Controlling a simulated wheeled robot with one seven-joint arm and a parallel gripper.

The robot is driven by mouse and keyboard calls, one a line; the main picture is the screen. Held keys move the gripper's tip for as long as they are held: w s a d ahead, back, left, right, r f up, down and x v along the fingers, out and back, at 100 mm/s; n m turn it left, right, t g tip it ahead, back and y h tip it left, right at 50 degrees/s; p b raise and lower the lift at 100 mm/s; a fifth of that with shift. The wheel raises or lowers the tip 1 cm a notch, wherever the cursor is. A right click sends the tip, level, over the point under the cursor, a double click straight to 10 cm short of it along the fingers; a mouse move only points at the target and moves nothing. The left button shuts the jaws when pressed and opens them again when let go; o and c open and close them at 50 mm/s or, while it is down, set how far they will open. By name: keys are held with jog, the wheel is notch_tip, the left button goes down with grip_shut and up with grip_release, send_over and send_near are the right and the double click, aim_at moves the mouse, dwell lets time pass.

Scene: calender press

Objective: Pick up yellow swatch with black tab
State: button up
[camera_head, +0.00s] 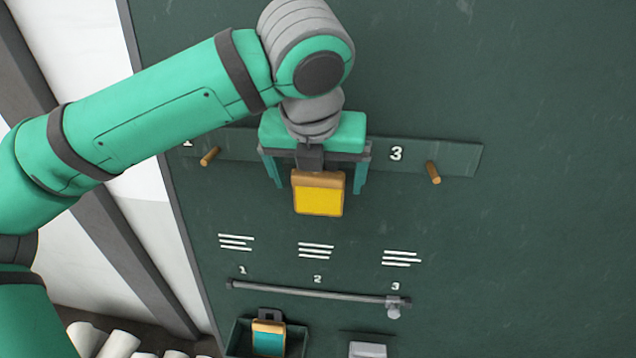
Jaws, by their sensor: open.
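The yellow swatch (319,201) has an orange-brown edge and a dark tab (310,157) above it. It hangs in front of the green board, between the pegs marked 1 and 3. My gripper (317,187) comes down over it from above, with one green finger left of the tab and one right of it. The fingers stand wide apart, with visible gaps to the swatch on both sides. The top of the tab and whatever holds it are hidden behind my gripper.
A wooden peg (209,156) sticks out at the left and another peg (434,173) at the right, on a rail (460,158). Below are a grey rod (320,293) and a dark bin (237,336) holding a teal swatch (268,342). The board's right side is clear.

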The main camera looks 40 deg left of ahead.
jog(key=c, duration=1.2)
jog(key=shift+o, duration=0.3)
jog(key=shift+r, duration=0.1)
jog(key=shift+r, duration=0.15)
jog(key=s+d, duration=0.9)
jog(key=s, duration=0.6)
jog(key=shift+s+d, duration=0.2)
jog(key=shift+r, duration=0.4)
jog(key=shift+s+d+r, duration=0.2)
jog(key=shift+s+d, duration=0.4)
jog(key=shift+s, duration=0.35)
jog(key=shift+s+d+r, duration=0.2)
jog(key=shift+s+d, duration=0.35)
jog(key=shift+s, duration=0.35)
